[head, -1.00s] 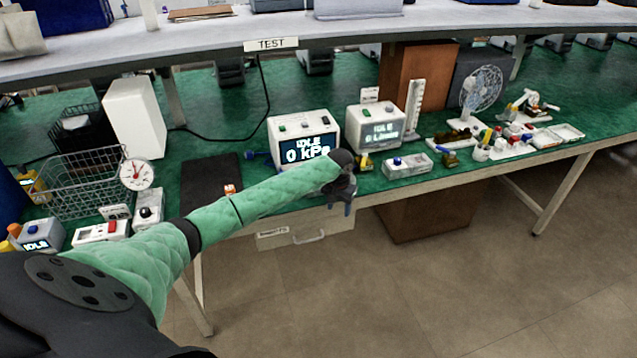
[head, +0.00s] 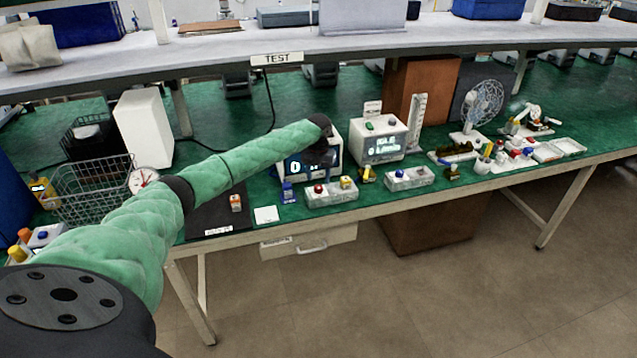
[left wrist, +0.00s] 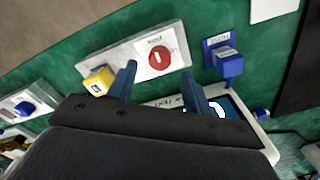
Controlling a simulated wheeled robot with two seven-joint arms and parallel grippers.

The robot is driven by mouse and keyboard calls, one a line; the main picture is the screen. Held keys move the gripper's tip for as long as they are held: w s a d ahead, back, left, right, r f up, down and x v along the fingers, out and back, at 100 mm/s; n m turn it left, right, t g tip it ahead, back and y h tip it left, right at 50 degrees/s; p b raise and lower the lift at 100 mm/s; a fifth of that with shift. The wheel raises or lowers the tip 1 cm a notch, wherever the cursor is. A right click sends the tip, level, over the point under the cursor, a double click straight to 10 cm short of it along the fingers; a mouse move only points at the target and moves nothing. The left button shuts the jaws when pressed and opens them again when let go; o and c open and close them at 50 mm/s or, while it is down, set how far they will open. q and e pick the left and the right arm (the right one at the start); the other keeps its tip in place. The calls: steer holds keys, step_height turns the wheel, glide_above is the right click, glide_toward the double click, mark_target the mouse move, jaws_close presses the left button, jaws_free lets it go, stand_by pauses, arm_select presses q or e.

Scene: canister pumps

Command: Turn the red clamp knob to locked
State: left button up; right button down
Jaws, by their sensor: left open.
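The red clamp knob (head: 318,188) is a round red knob on a pale grey block (head: 333,196) near the bench's front edge. In the left wrist view the red knob (left wrist: 159,57) carries a short white bar, and small unreadable print lies beside it. A yellow square knob (head: 345,182) sits on the same block; it also shows in the left wrist view (left wrist: 98,82). My left gripper (left wrist: 157,86) is open and empty, its dark blue fingertips apart, near the block but not around the knob. In the head view it is dark and blurred before the kPa display.
A blue device (head: 288,193) stands just left of the block, with a white card (head: 265,215) beside it. The display box (head: 300,165) is behind. Another block with a blue knob (head: 410,180) and small yellow parts are to the right. A wire basket (head: 95,190) stands left.

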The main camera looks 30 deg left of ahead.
mark_target(319, 186)
arm_select(q)
steer(key=shift+f+p, duration=0.5)
steer(key=shift+f, duration=1.45)
arm_select(e)
steer(key=f, duration=0.1)
steer(key=s+f, duration=0.1)
steer(key=shift+s+d+f, duration=0.1)
steer(key=shift+d+f, duration=0.2)
steer(key=shift+d, duration=0.1)
arm_select(q)
steer(key=c, duration=1)
